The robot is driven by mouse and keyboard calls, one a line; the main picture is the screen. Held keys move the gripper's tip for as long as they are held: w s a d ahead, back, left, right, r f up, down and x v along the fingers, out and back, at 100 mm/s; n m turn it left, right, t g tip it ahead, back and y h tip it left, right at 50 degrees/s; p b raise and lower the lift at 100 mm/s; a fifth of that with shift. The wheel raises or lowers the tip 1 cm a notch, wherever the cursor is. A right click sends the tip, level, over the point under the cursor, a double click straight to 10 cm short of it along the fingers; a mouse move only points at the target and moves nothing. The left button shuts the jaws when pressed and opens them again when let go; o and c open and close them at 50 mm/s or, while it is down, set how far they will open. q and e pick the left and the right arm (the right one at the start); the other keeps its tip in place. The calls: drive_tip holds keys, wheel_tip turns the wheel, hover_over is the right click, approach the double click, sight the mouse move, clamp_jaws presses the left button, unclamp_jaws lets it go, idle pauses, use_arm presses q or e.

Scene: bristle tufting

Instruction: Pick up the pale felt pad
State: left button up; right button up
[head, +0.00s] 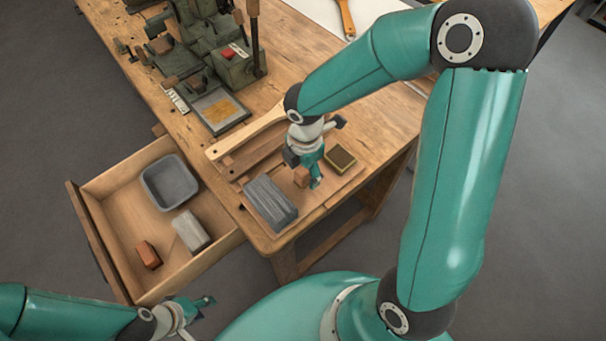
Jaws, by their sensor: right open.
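The pale felt pad appears to be the light grey block (191,231) lying in the open drawer, at the drawer's right side. My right gripper (305,174) is open and points down over the front of the bench, close to a small brown wooden block (301,177). I cannot tell whether it touches that block. It is up and to the right of the pale pad, outside the drawer. My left gripper (200,314) is low in the picture, just beyond the drawer's near corner and apart from the pad. Its jaw opening is unclear.
The drawer (115,210) also holds a grey bin (170,182) and a reddish block (148,255). On the bench (375,125) lie a dark grey block (270,202), a tin (340,158) and wooden handles (245,135). A green machine (215,50) stands behind.

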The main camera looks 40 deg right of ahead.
clamp_jaws()
drive_tip(key=shift+r, duration=0.1)
idle(0.3)
